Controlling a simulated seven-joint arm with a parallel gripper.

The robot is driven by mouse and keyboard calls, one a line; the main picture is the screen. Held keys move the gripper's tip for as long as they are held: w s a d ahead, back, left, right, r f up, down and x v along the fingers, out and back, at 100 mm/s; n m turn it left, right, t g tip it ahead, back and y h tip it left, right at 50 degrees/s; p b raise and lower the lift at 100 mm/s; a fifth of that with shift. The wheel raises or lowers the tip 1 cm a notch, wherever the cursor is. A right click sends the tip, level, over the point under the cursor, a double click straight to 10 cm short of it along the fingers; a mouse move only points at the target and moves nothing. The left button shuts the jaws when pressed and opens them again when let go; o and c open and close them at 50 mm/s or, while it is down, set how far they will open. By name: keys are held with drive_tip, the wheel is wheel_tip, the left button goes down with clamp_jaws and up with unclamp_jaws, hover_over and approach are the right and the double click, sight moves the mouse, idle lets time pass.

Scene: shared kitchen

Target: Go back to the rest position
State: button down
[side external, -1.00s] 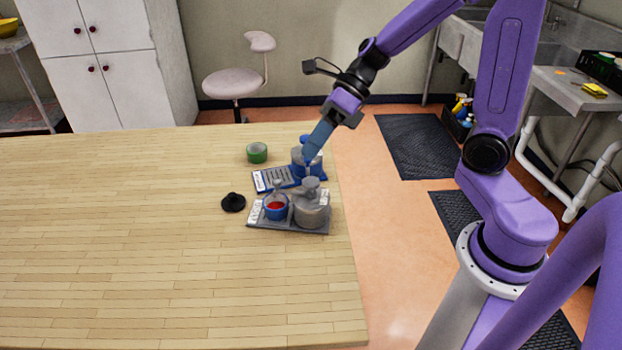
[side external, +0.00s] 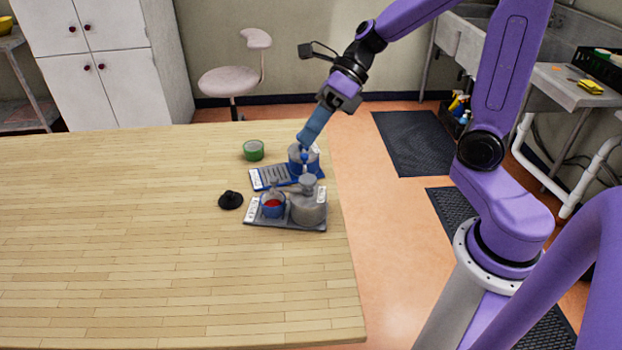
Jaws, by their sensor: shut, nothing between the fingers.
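My gripper (side external: 304,143) points down over the right part of the wooden table, with its blue fingers shut and nothing seen between them. Its tips are at the top of a blue and grey round device (side external: 303,162) on a blue base; I cannot tell whether they touch it. In front stands a grey tray (side external: 290,223) carrying a grey rounded vessel (side external: 308,207) and a blue cup (side external: 272,207) with red contents.
A green tape roll (side external: 253,150) and a black knobbed lid (side external: 231,200) lie on the table (side external: 120,240) to the left. The table's left part is clear. A pink chair (side external: 231,80) and white cabinet (side external: 95,70) stand behind. A sink and shelf are at the right.

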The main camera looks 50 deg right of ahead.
drive_tip(key=s+d+f+m+h, duration=0.1)
drive_tip(key=s+m+h, duration=0.2)
drive_tip(key=s+m, duration=0.3)
drive_tip(key=s+d+f+m+h, duration=0.1)
drive_tip(key=s+m, duration=0.6)
drive_tip(key=m, duration=0.7)
drive_tip(key=s+d+f+m+g+h, duration=0.1)
drive_tip(key=s+f+m+h, duration=0.1)
drive_tip(key=s+m+h, duration=0.2)
drive_tip(key=s+m, duration=0.3)
drive_tip(key=m, duration=0.3)
drive_tip(key=shift+d+f+m+h, duration=0.3)
drive_tip(key=shift+d+m, duration=0.05)
drive_tip(key=shift+m, duration=0.05)
